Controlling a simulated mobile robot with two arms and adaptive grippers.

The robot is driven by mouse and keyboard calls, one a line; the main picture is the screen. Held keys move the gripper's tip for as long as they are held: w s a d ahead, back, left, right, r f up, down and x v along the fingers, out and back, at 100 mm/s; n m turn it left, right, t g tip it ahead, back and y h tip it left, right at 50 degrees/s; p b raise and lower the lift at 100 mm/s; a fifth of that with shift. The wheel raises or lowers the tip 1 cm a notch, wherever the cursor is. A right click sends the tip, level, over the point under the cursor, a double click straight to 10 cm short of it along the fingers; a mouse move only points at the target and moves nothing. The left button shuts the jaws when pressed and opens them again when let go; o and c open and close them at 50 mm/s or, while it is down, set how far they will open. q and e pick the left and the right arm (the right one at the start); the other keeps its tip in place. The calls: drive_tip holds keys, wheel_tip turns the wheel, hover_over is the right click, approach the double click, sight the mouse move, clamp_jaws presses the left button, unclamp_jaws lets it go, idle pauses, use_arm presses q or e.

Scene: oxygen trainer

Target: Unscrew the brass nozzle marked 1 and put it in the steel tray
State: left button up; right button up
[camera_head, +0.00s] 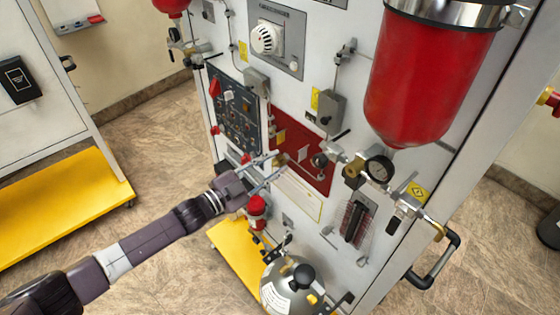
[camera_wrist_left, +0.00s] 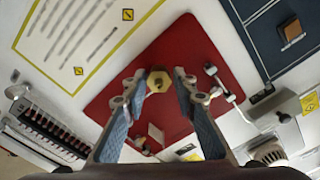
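A brass nozzle (camera_head: 282,159) with a hexagonal outline sits on the red panel (camera_head: 312,168) of the white cabinet. It also shows in the left wrist view (camera_wrist_left: 159,81), near the middle of the picture. My left gripper (camera_head: 279,164) reaches in from the left, with its two fingers spread in front of the red panel. In the left wrist view the fingers stand on either side of the nozzle, with visible gaps. I cannot read a number on the nozzle. I cannot make out a steel tray, and my right gripper is not in view.
A pressure gauge (camera_head: 379,169) with valves and a large red cylinder (camera_head: 425,85) stick out right of the panel. A silver tank (camera_head: 290,287) with a black knob stands below. A yellow-based cabinet (camera_head: 70,200) stands left, with open floor between.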

sight(273, 166)
use_arm(q)
drive_tip(key=shift+o, duration=1.4)
drive_tip(key=s+a+m, duration=0.2)
drive_tip(key=a+m, duration=0.1)
drive_tip(key=shift+s+f, duration=0.15)
drive_tip(key=shift+s, duration=0.05)
drive_tip(key=shift+m, duration=0.3)
